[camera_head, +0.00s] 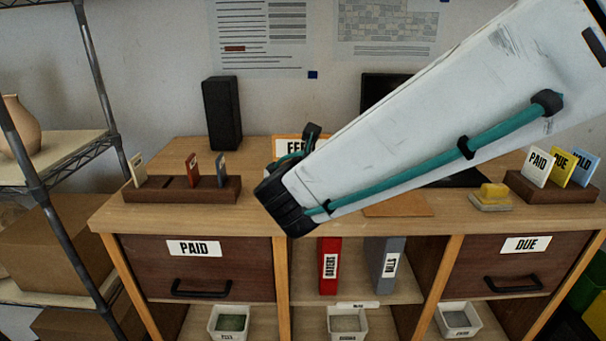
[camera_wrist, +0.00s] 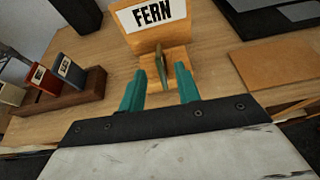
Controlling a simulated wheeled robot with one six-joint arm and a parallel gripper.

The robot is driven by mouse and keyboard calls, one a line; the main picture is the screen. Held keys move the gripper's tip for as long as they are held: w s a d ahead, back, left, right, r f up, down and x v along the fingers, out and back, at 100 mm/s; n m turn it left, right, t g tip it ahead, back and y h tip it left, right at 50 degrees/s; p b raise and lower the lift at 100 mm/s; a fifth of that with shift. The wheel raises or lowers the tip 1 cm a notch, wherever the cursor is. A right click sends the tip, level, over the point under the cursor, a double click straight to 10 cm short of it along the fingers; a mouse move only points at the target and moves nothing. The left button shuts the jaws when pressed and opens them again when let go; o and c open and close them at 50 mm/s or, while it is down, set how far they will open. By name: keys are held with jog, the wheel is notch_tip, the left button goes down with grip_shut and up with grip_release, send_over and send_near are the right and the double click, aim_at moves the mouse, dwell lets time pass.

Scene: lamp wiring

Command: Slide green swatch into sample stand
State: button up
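The sample stand (camera_wrist: 150,40) is light wood with a FERN label, and its base reaches toward my gripper in the wrist view. In the head view the stand (camera_head: 284,143) is partly hidden by my arm. The green swatch (camera_wrist: 184,80) is seen nearly edge-on, upright at the stand's base; how deep it sits in a slot I cannot tell. My gripper (camera_wrist: 161,75) has its teal fingers apart, one on each side of the swatch, with a clear gap on the left. The right finger is close to the swatch; contact is unclear.
A brown rack (camera_head: 218,189) with white, red and blue swatches stands left on the desk. A black speaker (camera_head: 222,113) stands behind. To the right are a tan mat (camera_head: 397,206), a yellow-topped block (camera_head: 494,194) and a holder (camera_head: 548,190) with PAID and DUE cards.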

jog(key=x, duration=0.8)
jog(key=shift+r, duration=0.1)
jog(key=shift+a, duration=0.1)
grip_shut()
